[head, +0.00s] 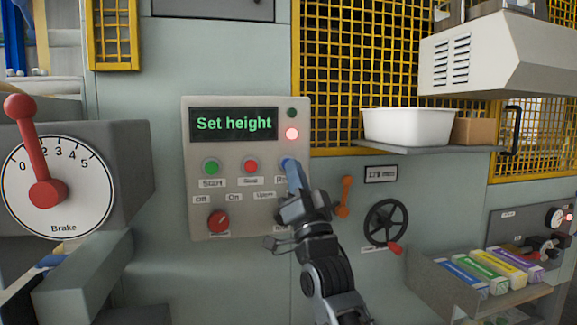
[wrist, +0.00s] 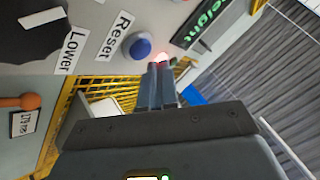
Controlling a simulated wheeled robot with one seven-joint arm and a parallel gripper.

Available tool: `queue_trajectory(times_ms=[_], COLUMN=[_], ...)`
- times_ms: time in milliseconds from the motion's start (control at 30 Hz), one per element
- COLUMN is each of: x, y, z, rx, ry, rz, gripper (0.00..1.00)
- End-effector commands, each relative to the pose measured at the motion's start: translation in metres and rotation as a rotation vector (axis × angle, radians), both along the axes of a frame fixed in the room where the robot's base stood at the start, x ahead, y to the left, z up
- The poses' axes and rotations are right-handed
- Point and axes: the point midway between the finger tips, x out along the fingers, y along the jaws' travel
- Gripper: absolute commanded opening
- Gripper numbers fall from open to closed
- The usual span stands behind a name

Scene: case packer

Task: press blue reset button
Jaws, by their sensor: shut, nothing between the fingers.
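The blue reset button (wrist: 137,46) is round and sits on the control panel (head: 197,220), beside its "Reset" label in the wrist view. In the head view, my fingers mostly cover it at the panel's right side. My gripper (head: 290,168) is shut and empty, its fingertips in front of the button area. In the wrist view, the fingertips (wrist: 159,70) appear just beside the button, toward a red glowing lamp. I cannot tell whether they touch the panel or button. The panel display (head: 234,123) reads "Set height".
A green start button (head: 212,167), a red button (head: 251,166) and a red knob (head: 218,221) share the panel. An orange lever (head: 345,197) and a black handwheel (head: 386,222) are to the right. A red-handled brake dial (head: 57,187) is at the left.

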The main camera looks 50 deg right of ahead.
Motion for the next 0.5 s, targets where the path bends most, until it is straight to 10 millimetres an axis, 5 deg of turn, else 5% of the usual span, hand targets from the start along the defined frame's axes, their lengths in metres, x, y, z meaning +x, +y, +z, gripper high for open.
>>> queue_trajectory(times_ms=[500], x=[0.0055], y=[-0.0041], z=[-0.0006], rx=[0.0], ry=[-0.001], rz=[0.0], gripper=[0.0])
